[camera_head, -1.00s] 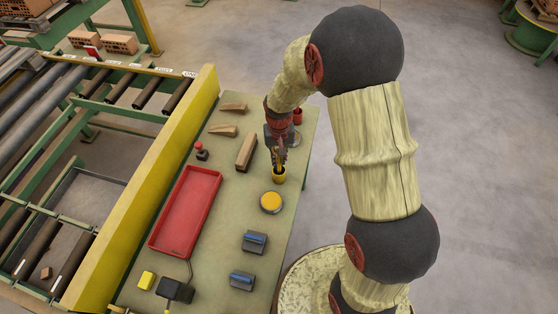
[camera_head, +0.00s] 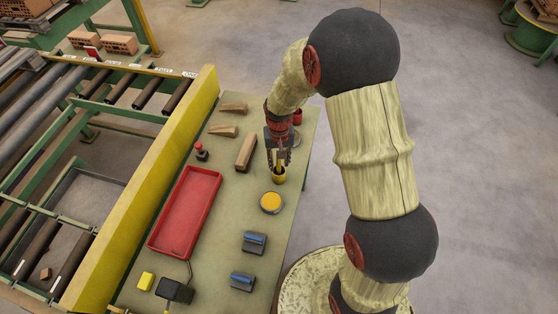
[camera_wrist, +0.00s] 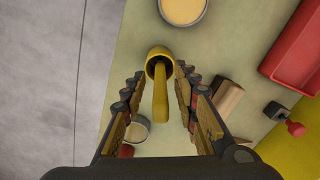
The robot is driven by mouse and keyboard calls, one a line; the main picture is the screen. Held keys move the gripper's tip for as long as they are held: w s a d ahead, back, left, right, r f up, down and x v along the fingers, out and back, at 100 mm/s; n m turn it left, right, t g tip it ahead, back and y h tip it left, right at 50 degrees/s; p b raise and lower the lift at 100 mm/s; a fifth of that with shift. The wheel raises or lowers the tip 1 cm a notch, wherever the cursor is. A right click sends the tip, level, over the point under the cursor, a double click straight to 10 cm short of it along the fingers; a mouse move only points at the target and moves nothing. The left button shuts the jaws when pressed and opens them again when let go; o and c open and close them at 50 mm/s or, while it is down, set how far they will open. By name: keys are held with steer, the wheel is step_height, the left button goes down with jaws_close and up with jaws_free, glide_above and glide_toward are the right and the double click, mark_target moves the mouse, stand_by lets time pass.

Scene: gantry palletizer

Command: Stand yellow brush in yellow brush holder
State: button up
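The yellow brush holder (camera_head: 279,178) is a small yellow cup near the right edge of the green table in the head view. In the wrist view its round rim (camera_wrist: 152,54) is at the upper middle. The yellow brush (camera_wrist: 160,100) has its far end in the holder's mouth, and its handle points back toward the wrist camera. My gripper (camera_wrist: 160,74) is open, with one finger on each side of the handle and a gap to both. In the head view my gripper (camera_head: 279,163) is just above the holder. The brush's lower end is hidden inside the cup.
A round yellow-topped tin (camera_head: 271,202) stands just in front of the holder. A wooden block (camera_head: 246,153) lies to its left, with a red tray (camera_head: 208,187) beyond. A red cup (camera_head: 297,117) stands behind, near my arm. Two blue-handled tools (camera_head: 254,242) lie nearer.

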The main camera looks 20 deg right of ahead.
steer(key=shift+r, duration=0.15)
step_height(320, 180, up, 12)
steer(key=shift+r+p, duration=0.1)
steer(key=shift+p, duration=0.75)
steer(key=s+r+n+t, duration=0.1)
steer(key=s+r, duration=0.3)
steer(key=r, duration=0.3)
steer(key=s+r+t, duration=0.2)
steer(key=s+r, duration=0.2)
steer(key=r, duration=0.3)
steer(key=s+r+t, duration=0.1)
steer(key=s+r, duration=0.2)
steer(key=s, duration=0.4)
steer(key=s+r+n+t, duration=0.1)
steer(key=s+r, duration=0.3)
steer(key=s, duration=0.3)
steer(key=shift+r+t, duration=0.2)
steer(key=shift+t, duration=0.1)
